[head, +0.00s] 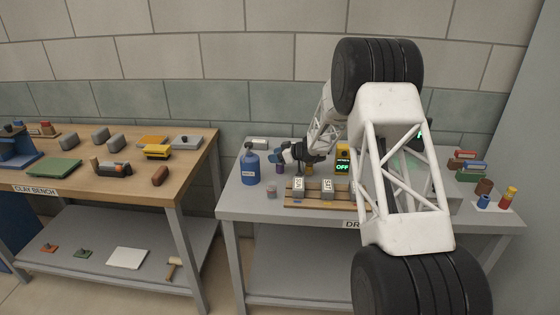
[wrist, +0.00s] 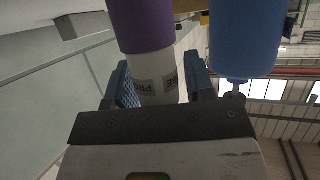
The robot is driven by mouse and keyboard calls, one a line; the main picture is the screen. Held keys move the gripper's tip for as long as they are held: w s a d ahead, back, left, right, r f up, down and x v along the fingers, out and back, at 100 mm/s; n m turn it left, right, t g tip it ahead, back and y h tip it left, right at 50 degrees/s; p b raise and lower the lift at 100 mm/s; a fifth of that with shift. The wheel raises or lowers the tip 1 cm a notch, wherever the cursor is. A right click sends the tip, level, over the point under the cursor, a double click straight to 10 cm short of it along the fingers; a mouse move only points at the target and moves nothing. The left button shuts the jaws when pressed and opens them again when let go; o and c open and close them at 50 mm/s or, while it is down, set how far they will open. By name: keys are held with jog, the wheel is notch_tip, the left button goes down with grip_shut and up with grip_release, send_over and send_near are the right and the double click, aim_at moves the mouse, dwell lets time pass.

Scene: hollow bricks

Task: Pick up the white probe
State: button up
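The white probe (wrist: 155,76) shows in the wrist view as a pale cylinder with a partly visible dark-lettered label, joined to a purple section (wrist: 140,25). My gripper (wrist: 157,62) has its two blue fingers on either side of the white part. A thin gap shows by the right finger; contact on the left cannot be told. In the head view my gripper (head: 290,153) is low over the back of the grey table, right of the blue bottle. A small purple piece (head: 308,169) shows just beside it there; the white part is hidden or too small to make out.
The blue bottle (head: 250,168) stands close left of my gripper, and at right in the wrist view (wrist: 243,38). A wooden rack (head: 310,205) with grey blocks lies in front. A display reading OFF (head: 342,167) is to the right. The clay bench (head: 130,185) stands left.

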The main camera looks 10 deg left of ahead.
jog(key=c, duration=0.7)
jog(key=shift+r, duration=0.1)
notch_tip(320, 180, up, 18)
dwell(0.5)
dwell(0.4)
